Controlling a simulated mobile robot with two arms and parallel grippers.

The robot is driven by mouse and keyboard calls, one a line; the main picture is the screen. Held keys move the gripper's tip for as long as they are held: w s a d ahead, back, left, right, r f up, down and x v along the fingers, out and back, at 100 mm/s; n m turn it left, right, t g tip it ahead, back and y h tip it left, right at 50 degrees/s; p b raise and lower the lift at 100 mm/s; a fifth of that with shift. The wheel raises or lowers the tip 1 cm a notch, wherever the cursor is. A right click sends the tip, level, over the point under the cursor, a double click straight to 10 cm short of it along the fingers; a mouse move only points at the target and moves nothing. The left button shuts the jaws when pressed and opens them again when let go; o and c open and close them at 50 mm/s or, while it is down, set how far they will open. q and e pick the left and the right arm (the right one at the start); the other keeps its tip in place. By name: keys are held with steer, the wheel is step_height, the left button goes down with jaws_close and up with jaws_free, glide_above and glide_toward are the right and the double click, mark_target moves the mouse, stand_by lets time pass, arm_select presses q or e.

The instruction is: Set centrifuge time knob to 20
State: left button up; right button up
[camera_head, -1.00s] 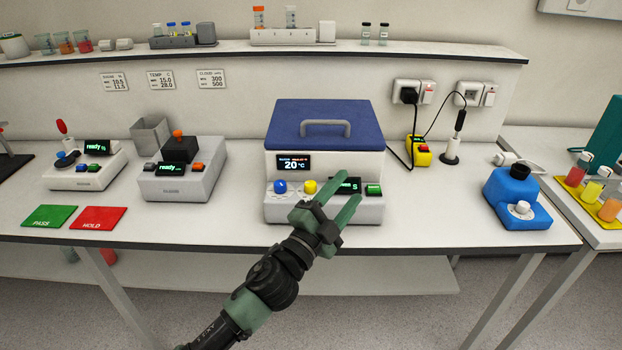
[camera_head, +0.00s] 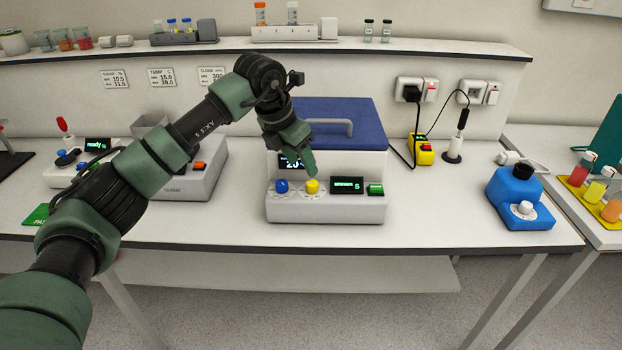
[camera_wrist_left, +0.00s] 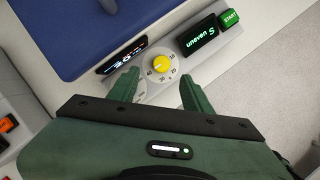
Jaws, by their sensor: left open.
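The centrifuge (camera_head: 325,208) is a white box with a blue lid (camera_head: 365,115) that is down. Its front panel has a blue knob (camera_head: 281,186), a yellow knob (camera_head: 312,187), a small display with green text (camera_head: 346,186) and a green START button (camera_head: 375,190). The yellow knob shows in the left wrist view (camera_wrist_left: 160,63) with a numbered dial around it; its exact setting is too small to read. My left gripper (camera_head: 308,168) is open just above the yellow knob. In the wrist view its fingers stand either side below the knob, apart from it. My right gripper is not in view.
A blue device (camera_head: 518,190) stands to the right. A yellow switch box (camera_head: 420,150) with a cable is behind.

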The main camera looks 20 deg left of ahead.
mark_target(312, 183)
arm_select(q)
steer(key=p+x, duration=0.1)
steer(key=x, duration=0.6)
steer(key=shift+w+d+f+p, duration=0.1)
steer(key=shift+d+f+p, duration=0.15)
steer(key=shift+p, duration=0.15)
jaws_close()
